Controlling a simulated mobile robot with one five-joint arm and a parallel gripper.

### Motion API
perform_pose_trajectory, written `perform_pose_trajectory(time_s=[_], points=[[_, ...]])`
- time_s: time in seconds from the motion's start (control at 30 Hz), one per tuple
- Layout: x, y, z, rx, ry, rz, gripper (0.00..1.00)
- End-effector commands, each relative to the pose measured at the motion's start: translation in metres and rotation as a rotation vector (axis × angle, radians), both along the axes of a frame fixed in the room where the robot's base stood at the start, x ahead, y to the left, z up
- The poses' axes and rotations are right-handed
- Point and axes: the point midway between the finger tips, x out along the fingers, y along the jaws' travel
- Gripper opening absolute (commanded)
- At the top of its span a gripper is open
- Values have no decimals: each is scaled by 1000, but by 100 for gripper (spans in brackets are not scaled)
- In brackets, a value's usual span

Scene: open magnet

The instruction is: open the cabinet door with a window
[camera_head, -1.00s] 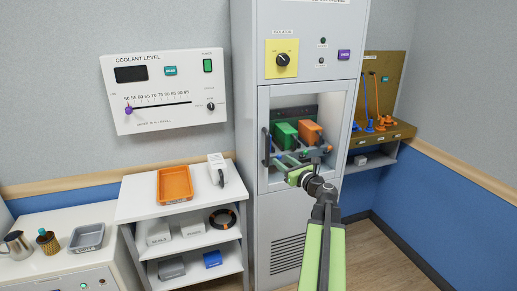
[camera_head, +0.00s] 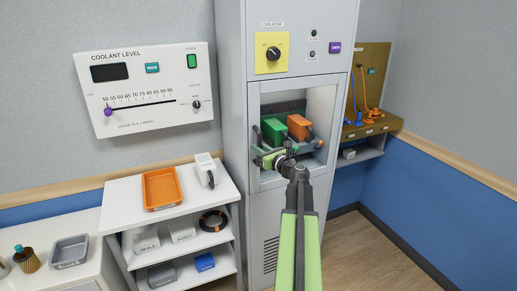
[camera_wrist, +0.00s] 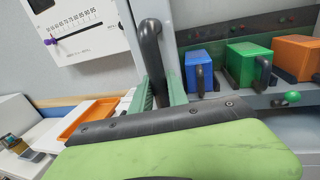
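The cabinet (camera_head: 232,110) has a door with a window (camera_head: 300,105), which looks closed. Its dark vertical handle is on the door's left side and shows large in the wrist view (camera_wrist: 151,45). My gripper (camera_head: 262,158) is at the handle's lower part. In the wrist view its two green fingers (camera_wrist: 159,92) stand on either side of the handle, close against it with no clear gap.
Green (camera_head: 273,132) and orange (camera_head: 299,127) blocks with handles sit behind the window, with a blue one (camera_wrist: 200,70) beside them. A white shelf unit (camera_head: 120,200) with an orange tray (camera_head: 162,188) stands left of the cabinet. Open floor (camera_head: 375,255) lies at the right.

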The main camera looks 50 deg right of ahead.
Motion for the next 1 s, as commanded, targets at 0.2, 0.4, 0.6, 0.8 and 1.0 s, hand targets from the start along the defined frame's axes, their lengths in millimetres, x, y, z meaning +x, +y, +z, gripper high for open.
perform_pose_trajectory(time_s=[0.2, 0.4, 0.6, 0.8, 1.0], points=[[0, 0, 0, 0, 0, 0, 0], [0, 0, 0, 0, 0, 0, 0], [0, 0, 0, 1, 0, 0, 0], [0, 0, 0, 1, -1, 0, 0], [0, 0, 0, 1, -1, 0, 0]])
